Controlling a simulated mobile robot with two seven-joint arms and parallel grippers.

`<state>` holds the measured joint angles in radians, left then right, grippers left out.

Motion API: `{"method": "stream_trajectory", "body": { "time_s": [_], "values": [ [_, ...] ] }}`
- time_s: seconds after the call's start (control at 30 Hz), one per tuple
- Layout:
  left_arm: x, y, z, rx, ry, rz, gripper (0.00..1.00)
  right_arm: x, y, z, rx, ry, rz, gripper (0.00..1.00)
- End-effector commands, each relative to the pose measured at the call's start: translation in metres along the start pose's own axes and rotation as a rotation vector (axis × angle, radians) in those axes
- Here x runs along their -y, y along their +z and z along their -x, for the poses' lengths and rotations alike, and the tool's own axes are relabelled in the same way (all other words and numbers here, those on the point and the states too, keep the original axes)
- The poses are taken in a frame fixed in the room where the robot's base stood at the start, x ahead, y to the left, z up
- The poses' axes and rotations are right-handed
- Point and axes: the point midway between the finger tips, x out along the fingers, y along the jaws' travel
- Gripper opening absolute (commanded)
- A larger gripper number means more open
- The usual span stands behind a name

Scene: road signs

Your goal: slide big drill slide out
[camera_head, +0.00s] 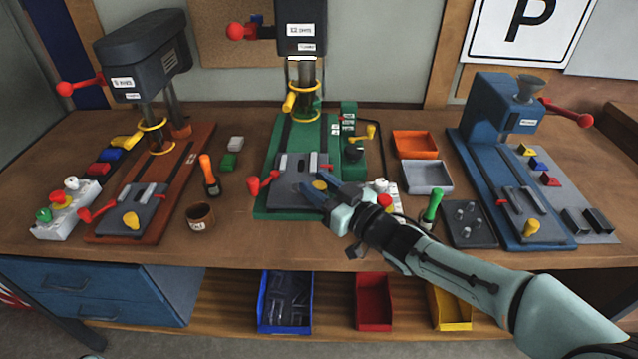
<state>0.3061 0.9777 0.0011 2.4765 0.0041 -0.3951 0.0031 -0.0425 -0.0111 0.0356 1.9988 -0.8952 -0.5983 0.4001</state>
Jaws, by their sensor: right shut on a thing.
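The big drill (302,30) stands in the middle of the bench, with a dark head marked 12 mm, a green base (272,206) and a yellow ring around its spindle. Its grey slide (290,178) sits on the front part of the green base and carries a small clamp with light jaws. A yellow knob (320,185) is on the slide's right front part. My right gripper (318,187) reaches in from the lower right and is shut on this knob, with its dark fingers on either side. My left gripper is not in view.
A smaller drill (143,55) on a brown base stands left, and a blue machine (492,110) stands right. Beside my right wrist are a control box with a red button (384,201) and a green-handled tool (433,206). A brown cup (200,217) stands left of the green base.

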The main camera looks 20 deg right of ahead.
Motion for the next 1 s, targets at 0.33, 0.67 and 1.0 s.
{"method": "stream_trajectory", "body": {
  "time_s": [0.33, 0.67, 1.0],
  "values": [
    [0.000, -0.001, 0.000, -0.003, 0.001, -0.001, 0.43, 0.004, 0.000, 0.002, 0.002, -0.006, 0.000, 0.00],
    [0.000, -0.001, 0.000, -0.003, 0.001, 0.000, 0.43, 0.004, 0.000, 0.002, 0.001, -0.005, 0.000, 0.55],
    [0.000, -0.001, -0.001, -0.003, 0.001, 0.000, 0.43, 0.002, -0.001, 0.031, -0.001, 0.000, 0.002, 0.55]
  ]
}}
